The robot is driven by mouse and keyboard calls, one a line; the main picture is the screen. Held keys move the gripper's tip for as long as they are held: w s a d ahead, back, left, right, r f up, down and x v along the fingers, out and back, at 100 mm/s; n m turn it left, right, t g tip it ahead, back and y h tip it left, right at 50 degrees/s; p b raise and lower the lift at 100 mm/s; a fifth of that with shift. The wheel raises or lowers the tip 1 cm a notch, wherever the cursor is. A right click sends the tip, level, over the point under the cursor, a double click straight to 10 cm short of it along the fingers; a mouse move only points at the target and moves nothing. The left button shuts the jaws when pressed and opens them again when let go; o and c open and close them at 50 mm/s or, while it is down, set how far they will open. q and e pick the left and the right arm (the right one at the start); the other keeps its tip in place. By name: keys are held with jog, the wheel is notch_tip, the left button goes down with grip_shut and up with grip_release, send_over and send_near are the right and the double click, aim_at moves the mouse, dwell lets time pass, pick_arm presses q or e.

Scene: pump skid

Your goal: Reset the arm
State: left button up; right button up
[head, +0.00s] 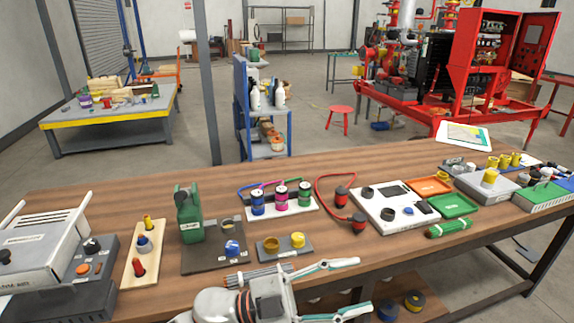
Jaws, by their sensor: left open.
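My left gripper (352,287) shows at the bottom middle of the head view, in front of the wooden workbench (330,238). Its two fingers are spread wide apart and point right, with nothing between them. The gripper is over the front edge of the bench, close to a small grey plate (285,250) with a yellow cap and a dark ring. My right gripper is not in the head view.
A green device (189,215), a white board with spools (277,208), a white panel (395,208) and orange and green trays (452,205) stand on the bench. A grey box (45,258) is at left. Bare wood lies right of the gripper.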

pick_arm(q)
jog(key=w+a+f+n+t+y, duration=0.4)
jog(key=a+f+n+t+y, duration=0.15)
jog(key=a+n+t, duration=0.2)
jog(key=w+a+f+n+t+y, duration=0.3)
jog(key=a+f+n+t+y, duration=0.1)
jog(key=a+f+n+t, duration=0.4)
jog(key=s+a+f+n+g+y, duration=0.2)
jog(key=s+a+f+y, duration=0.1)
jog(key=f, duration=0.4)
jog(key=s+a+f+n+g+y, duration=0.1)
jog(key=s+a+f+y, duration=0.1)
jog(key=s+a+f, duration=0.4)
jog(key=s+a+f+n+g+y, duration=0.2)
jog(key=s+a+f, duration=0.3)
jog(key=f, duration=0.4)
jog(key=shift+s+a+n+g+y, duration=0.2)
jog(key=shift+a+n+g+y, duration=0.15)
jog(key=shift+a+y, duration=0.5)
